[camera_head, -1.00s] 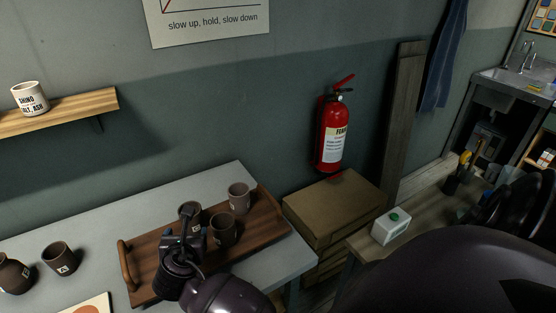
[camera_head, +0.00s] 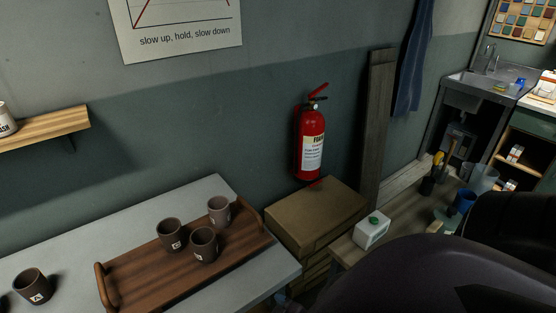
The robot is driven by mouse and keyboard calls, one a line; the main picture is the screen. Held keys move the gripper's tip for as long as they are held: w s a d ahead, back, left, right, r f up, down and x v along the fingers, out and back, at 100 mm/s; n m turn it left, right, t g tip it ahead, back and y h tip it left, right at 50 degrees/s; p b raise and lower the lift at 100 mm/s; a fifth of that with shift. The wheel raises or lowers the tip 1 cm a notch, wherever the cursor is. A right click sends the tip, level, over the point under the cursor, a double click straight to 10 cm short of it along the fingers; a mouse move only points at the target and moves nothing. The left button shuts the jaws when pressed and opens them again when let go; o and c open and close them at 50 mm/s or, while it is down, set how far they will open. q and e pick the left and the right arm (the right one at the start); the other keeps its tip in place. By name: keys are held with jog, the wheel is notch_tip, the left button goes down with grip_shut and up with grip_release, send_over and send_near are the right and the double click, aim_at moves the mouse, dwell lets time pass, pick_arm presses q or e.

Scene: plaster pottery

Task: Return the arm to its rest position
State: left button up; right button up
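A wooden tray (camera_head: 150,292) with raised handles lies on the grey table. Three dark brown cups stand upright on it: one at the left (camera_head: 170,236), one in front (camera_head: 205,246) and one at the back right (camera_head: 219,211). Neither gripper is in view. A large dark link of my own arm fills the bottom right corner, and nothing of mine is over the tray.
Another brown cup (camera_head: 33,287) stands on the grey table (camera_head: 70,248) left of the tray. Cardboard boxes (camera_head: 318,216) stand right of the table, below a red fire extinguisher (camera_head: 311,145). A white box (camera_head: 371,231) sits on a wooden bench (camera_head: 408,212).

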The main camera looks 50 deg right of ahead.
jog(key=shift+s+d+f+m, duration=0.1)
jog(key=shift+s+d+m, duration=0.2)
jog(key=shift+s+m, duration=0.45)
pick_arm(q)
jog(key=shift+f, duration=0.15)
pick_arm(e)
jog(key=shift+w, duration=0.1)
pick_arm(q)
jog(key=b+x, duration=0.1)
jog(key=b, duration=0.2)
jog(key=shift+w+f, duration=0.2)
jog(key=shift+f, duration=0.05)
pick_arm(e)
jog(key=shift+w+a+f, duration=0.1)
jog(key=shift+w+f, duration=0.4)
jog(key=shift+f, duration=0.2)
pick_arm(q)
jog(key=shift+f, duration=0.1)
